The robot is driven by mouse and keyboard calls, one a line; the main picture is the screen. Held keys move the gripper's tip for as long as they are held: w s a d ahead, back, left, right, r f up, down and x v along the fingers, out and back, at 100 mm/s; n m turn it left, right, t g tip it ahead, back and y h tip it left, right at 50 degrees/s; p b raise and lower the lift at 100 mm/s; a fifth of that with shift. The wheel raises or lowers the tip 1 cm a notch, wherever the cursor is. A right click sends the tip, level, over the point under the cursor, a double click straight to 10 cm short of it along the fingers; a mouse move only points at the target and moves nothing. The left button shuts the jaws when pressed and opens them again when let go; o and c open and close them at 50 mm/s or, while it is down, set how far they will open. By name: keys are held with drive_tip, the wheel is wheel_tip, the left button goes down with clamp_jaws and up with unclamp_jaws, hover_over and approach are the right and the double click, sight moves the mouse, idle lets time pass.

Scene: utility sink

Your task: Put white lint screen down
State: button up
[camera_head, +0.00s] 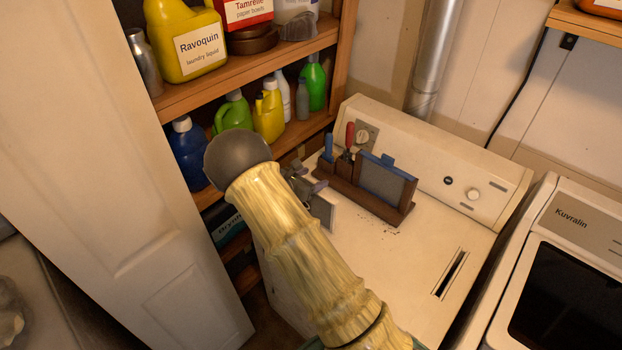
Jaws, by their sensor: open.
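My gripper (307,176) is at the end of my arm, above the left side of the white dryer top (385,265). It is partly hidden by my own arm, and its jaws are open. A pale flat panel, apparently the white lint screen (324,212), stands upright or tilted just below the gripper, near the dryer top's left edge. My arm covers part of it, and I cannot tell whether it touches the fingers. A blue-framed grey screen (384,182) stands in a dark brown wooden holder (372,204) to the right.
A blue-handled tool (328,147) and a red-handled tool (349,137) stand in the holder. Dark crumbs lie before it. The dryer top's front right is clear around a lint slot (450,273). Bottle shelves (240,70) and a white door (100,170) are left; another machine (570,270) is right.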

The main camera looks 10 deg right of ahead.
drive_tip(key=shift+s+a+r, duration=0.15)
drive_tip(key=shift+a+r, duration=0.15)
drive_tip(key=shift+a, duration=0.05)
drive_tip(key=b+v, duration=0.4)
drive_tip(key=v, duration=0.7)
drive_tip(key=shift+s, duration=0.2)
drive_tip(key=s+d+m+g+y, duration=0.3)
drive_tip(key=s+d+m+g, duration=0.3)
drive_tip(key=s+d+m, duration=0.3)
drive_tip(key=s+r+m+y, duration=0.3)
drive_tip(key=s+m+y, duration=0.4)
drive_tip(key=s+m, duration=0.7)
drive_tip(key=shift+r+m+t+y, duration=0.25)
drive_tip(key=shift+m+t+y, duration=0.15)
drive_tip(key=shift+m, duration=0.7)
